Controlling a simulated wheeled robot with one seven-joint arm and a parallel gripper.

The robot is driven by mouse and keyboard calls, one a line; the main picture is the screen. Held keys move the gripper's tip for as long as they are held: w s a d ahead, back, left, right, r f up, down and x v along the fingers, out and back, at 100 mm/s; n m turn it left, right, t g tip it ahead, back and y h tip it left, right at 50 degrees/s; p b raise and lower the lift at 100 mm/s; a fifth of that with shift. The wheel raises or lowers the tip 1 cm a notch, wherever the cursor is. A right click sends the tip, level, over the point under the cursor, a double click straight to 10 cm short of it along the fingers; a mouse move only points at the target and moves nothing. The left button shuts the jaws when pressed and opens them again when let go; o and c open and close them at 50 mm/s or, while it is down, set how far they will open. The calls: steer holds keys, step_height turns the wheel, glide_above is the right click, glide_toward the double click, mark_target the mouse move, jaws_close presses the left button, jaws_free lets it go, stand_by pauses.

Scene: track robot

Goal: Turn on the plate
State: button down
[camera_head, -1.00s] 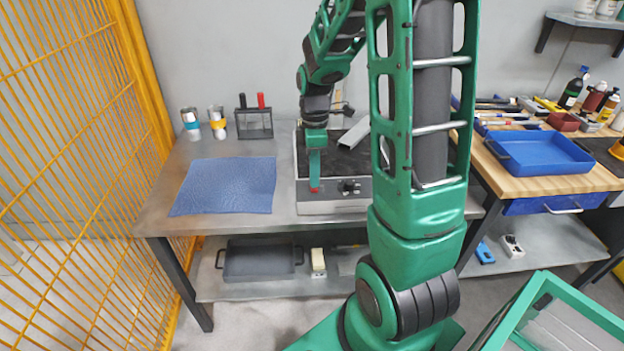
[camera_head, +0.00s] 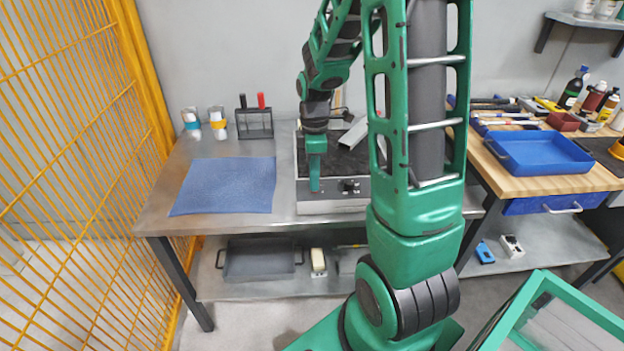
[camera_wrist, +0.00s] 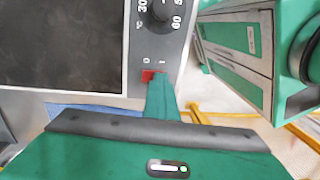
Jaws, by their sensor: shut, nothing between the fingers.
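The plate (camera_head: 345,163) is a box with a dark flat top and a light front panel, standing on the metal bench. A grey metal piece (camera_head: 355,132) lies on its top. In the wrist view, the plate's dark top (camera_wrist: 60,45) is at upper left, and its panel has a black dial (camera_wrist: 162,8) and a red switch (camera_wrist: 147,75) marked 0 and I. My gripper (camera_head: 314,188) is shut and empty, pointing down at the panel's left part. Its tip (camera_wrist: 160,78) overlaps the switch's right side; contact is unclear. The switch is hidden in the head view.
A blue mat (camera_head: 225,185) lies left of the plate. A wooden-topped bench with a blue tray (camera_head: 540,152) is at right. A yellow mesh fence (camera_head: 70,150) borders the left.

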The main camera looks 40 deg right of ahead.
steer(key=shift+w+d, duration=0.3)
steer(key=shift+w+d+f, duration=0.1)
steer(key=shift+w+f, duration=0.15)
steer(key=shift+w, duration=0.1)
step_height(320, 180, up, 14)
steer(key=w+d, duration=0.1)
steer(key=shift+w, duration=0.35)
steer(key=shift+r, duration=0.1)
stand_by(0.4)
steer(key=s+a+m, duration=0.1)
steer(key=s+m, duration=0.8)
steer(key=s, duration=0.4)
steer(key=shift+r+t, duration=0.3)
steer(key=shift+r, duration=0.1)
steer(key=c, duration=2.5)
jaws_free()
steer(key=s+a+f+m, duration=0.1)
steer(key=s+f+m, duration=0.1)
steer(key=s+m, duration=0.6)
steer(key=shift+s+a+f, duration=0.2)
steer(key=shift+s+f, duration=0.2)
steer(key=shift+s, duration=0.85)
steer(key=o, duration=0.8)
steer(key=shift+s+f+m, duration=0.15)
steer(key=shift+s+m, duration=0.2)
steer(key=shift+m, duration=0.15)
